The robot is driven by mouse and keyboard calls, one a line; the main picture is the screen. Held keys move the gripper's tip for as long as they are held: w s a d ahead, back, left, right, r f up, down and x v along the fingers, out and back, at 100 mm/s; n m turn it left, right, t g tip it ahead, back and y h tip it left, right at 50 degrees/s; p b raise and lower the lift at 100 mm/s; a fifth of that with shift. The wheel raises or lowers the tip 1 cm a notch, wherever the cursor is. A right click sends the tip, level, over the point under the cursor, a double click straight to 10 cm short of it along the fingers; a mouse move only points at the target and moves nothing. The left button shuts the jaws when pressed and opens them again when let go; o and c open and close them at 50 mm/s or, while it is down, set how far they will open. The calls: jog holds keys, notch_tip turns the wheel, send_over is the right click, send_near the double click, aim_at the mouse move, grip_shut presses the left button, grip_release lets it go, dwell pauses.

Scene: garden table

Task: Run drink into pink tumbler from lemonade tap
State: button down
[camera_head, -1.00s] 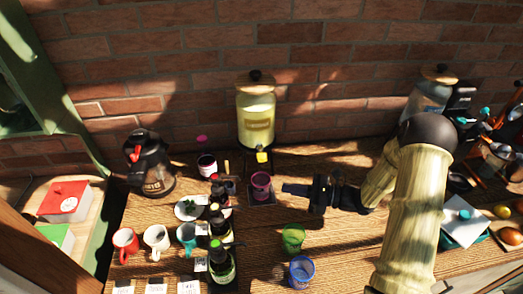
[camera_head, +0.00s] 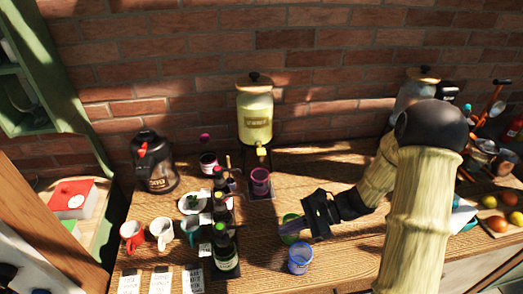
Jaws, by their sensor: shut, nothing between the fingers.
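The lemonade dispenser (camera_head: 255,112) is a glass jar of pale yellow liquid with a wooden lid and black knob, standing at the back against the wall. Its yellow tap (camera_head: 261,152) faces front. The pink tumbler (camera_head: 261,180) stands upright on a small dark mat (camera_head: 262,196) below the tap. The liquid level inside it is too small to tell. My gripper (camera_head: 284,231) is in front and right of the tumbler, apart from it, shut and empty. It partly covers a green tumbler (camera_head: 290,221).
A blue tumbler (camera_head: 300,259) stands near the front. Dark bottles (camera_head: 225,250) stand left of my gripper, with mugs (camera_head: 161,234) further left. A black urn (camera_head: 155,162) stands back left. A second dispenser (camera_head: 407,100) is back right, partly hidden by my arm.

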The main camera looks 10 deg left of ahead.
jog(key=s+d+n+t+h+b, duration=0.2)
jog(key=s+d+n+h+b, duration=0.1)
jog(key=d+n+h, duration=0.3)
jog(key=s+d+n+t+h+b, duration=0.3)
jog(key=d+n+h+b, duration=0.1)
jog(key=d+n+h, duration=0.2)
jog(key=shift+s+d+f+n+t+h, duration=0.2)
jog(key=shift+s+d+n+t+h, duration=0.1)
jog(key=shift+d+n, duration=0.25)
jog(key=shift+a, duration=0.1)
jog(key=shift+w, duration=0.1)
